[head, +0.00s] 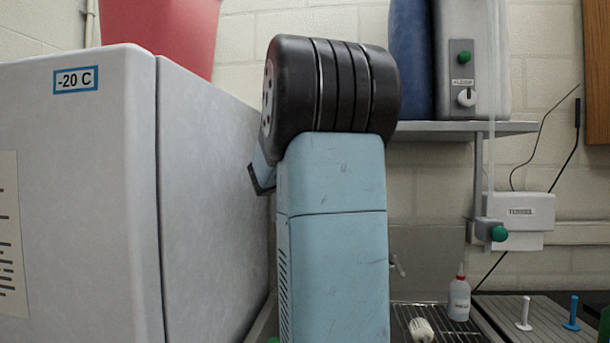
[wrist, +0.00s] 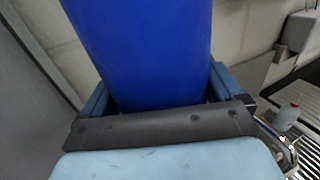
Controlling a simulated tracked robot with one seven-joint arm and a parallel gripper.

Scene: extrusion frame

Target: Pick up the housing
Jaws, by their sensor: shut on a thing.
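A smooth bright blue cylinder, which I take to be the housing (wrist: 140,50), fills the middle of the wrist view. In the head view my own arm stands in front, and I cannot make out the held housing or the fingertips there.
A grey freezer (head: 75,190) stands close on the left with a red bin (head: 160,28) on top. On the right, a shelf (head: 450,130) carries a dark blue container (head: 411,60) and a grey dispenser (head: 470,30). Below are a squeeze bottle (head: 459,300), a white ribbed piece (head: 421,329) and pegs.

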